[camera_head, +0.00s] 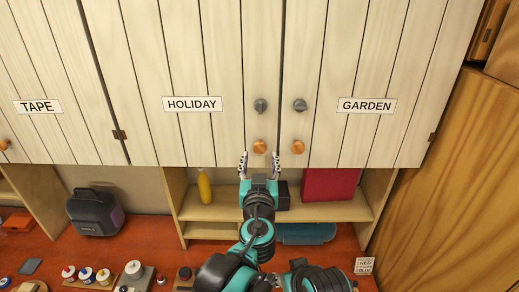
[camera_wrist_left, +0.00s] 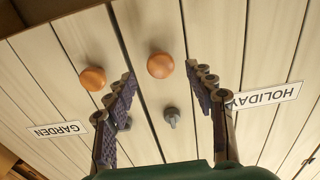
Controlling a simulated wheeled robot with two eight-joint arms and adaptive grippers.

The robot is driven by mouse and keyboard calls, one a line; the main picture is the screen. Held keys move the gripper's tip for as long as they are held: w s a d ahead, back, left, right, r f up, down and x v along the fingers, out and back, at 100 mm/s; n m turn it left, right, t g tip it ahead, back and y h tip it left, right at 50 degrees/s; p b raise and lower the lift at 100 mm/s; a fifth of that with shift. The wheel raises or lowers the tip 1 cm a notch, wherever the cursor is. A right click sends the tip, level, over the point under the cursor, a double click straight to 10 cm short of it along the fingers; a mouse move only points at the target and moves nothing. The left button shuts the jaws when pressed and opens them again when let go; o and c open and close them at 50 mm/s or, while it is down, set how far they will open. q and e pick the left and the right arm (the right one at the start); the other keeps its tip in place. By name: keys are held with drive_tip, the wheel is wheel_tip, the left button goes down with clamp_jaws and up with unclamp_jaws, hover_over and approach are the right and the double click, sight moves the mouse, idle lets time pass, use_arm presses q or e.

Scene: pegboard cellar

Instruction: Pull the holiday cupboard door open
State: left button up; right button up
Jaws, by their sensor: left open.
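The holiday cupboard door (camera_head: 190,60) is pale planks with a HOLIDAY label (camera_head: 192,104); it looks shut, level with its neighbours. Its round wooden knob (camera_head: 259,147) sits near its lower right corner, below a grey turn piece (camera_head: 261,105). My left gripper (camera_head: 259,157) is open just below that knob. In the left wrist view, which is upside down, the holiday knob (camera_wrist_left: 160,65) shows between the open fingertips of my left gripper (camera_wrist_left: 160,75). I see a gap on both sides and cannot tell the depth. My right gripper is out of view.
The GARDEN door (camera_head: 367,75) adjoins on the right, with its own wooden knob (camera_head: 299,147) close by. The TAPE door (camera_head: 45,100) is left. Below are a yellow bottle (camera_head: 205,186), a red box (camera_head: 330,184) and a bench (camera_head: 140,232) with small items.

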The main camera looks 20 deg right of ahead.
sight(260, 150)
use_arm(q)
drive_tip(key=x, duration=0.3)
drive_tip(key=shift+w+d+p, duration=0.1)
drive_tip(key=shift+w+p, duration=0.2)
clamp_jaws()
drive_tip(key=shift+s, duration=0.15)
